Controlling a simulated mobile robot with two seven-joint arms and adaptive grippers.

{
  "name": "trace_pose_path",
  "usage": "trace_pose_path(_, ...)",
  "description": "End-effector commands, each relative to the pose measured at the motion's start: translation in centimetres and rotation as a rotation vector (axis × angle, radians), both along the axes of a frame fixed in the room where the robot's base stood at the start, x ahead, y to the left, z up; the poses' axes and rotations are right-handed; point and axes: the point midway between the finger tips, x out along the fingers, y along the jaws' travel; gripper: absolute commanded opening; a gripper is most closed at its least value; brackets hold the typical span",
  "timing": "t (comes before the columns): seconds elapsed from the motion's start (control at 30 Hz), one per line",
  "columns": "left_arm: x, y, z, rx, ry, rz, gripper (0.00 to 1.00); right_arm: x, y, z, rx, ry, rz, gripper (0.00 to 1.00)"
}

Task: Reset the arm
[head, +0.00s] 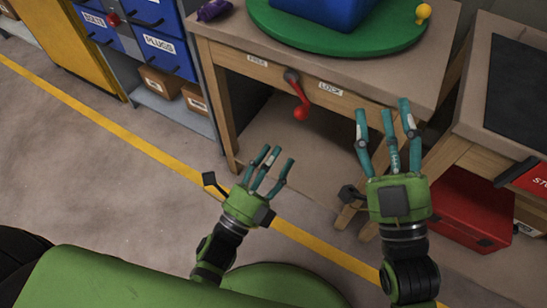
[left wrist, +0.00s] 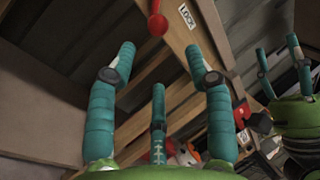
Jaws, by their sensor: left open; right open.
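My left gripper (head: 268,162) is open and empty in the head view, low in front of the wooden workbench (head: 215,52). Its teal fingers also show spread apart in the left wrist view (left wrist: 163,65). My right gripper (head: 387,112) is open and empty, further right, in front of the bench's right end. A red lever (head: 299,100) sits on the bench front between labels reading FREE and LOCK. In the left wrist view, its red knob (left wrist: 157,25) shows above the left gripper, apart from the fingers.
A green round turntable (head: 340,42) with a blue object (head: 320,10) stands on the bench. A yellow knob (head: 423,12) is at its edge. Blue drawers (head: 165,52) stand at left, a red toolbox (head: 465,210) at lower right. The floor at left is clear.

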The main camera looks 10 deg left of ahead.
Motion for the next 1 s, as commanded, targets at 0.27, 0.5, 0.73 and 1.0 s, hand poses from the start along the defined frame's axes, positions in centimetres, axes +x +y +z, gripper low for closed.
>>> trace_pose_path(0.27, 0.0, 0.0, 0.0, 0.0, 0.0, 0.0, 0.52, 0.0, 0.0, 0.0, 0.0, 0.0, 0.0, 0.52)
trace_pose_path(0.5, 0.6, 0.9, 3.1, -0.192, 0.031, -0.048, 0.52, 0.0, 0.0, 0.0, 0.0, 0.0, 0.0, 0.52)
trace_pose_path(0.73, 0.8, 2.1, 10.3, -0.742, 0.164, -0.257, 0.52, 0.0, 0.0, 0.0, 0.0, 0.0, 0.0, 0.52)
trace_pose_path(1.0, -0.2, 2.0, 15.0, -1.154, 0.315, -0.478, 0.52, 0.0, 0.0, 0.0, 0.0, 0.0, 0.0, 0.52)
